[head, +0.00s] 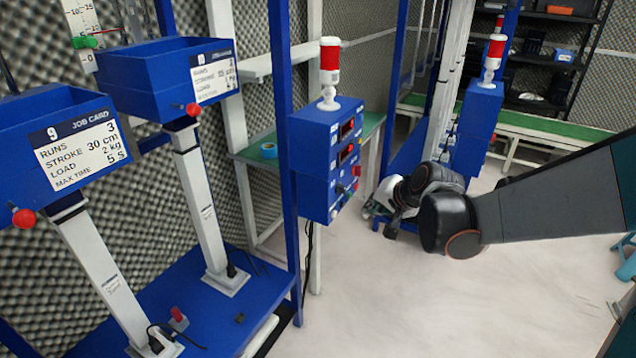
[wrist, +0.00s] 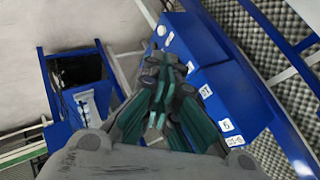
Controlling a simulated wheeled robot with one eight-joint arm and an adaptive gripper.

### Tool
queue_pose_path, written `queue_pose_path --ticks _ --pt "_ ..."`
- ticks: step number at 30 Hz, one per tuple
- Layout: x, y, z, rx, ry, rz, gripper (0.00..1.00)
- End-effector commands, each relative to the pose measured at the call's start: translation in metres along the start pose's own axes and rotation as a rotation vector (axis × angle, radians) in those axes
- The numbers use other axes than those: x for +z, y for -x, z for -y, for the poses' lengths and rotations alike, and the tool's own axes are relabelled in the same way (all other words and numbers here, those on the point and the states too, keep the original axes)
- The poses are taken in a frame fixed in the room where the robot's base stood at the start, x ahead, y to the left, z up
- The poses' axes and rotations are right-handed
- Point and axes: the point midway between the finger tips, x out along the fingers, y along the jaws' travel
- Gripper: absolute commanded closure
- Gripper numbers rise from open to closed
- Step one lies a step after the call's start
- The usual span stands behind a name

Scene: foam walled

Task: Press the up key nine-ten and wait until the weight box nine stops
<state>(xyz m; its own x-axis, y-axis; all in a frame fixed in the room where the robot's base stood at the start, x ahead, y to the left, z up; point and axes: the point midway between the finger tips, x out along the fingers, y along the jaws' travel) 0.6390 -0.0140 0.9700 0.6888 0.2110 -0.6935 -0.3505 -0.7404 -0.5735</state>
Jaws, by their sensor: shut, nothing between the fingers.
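Weight box nine (head: 30,125) is a blue box with a job card marked 9, on a white column at the left of the head view. A blue control box (head: 322,190) with red displays and small side knobs stands right of it; I cannot make out which key is the up key nine-ten. My gripper (head: 378,211) is at the end of my arm, right of and below that control box, apart from it. In the wrist view my gripper (wrist: 166,88) is shut and empty, in front of a blue panel (wrist: 215,75) with white round parts and small labels.
Weight box ten (head: 150,85) stands beside box nine on its own column. A red-and-white beacon (head: 330,72) tops the control box. Another blue cabinet (head: 474,125) with a beacon stands behind my arm. The pale floor (head: 400,310) in front is clear.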

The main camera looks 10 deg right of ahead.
Motion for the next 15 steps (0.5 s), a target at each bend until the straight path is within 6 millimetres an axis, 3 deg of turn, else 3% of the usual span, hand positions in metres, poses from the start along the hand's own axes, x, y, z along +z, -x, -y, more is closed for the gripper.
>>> queue_pose_path --ticks 15 --pt "-0.033 -0.114 -0.045 -0.108 -0.278 -0.026 1.0"
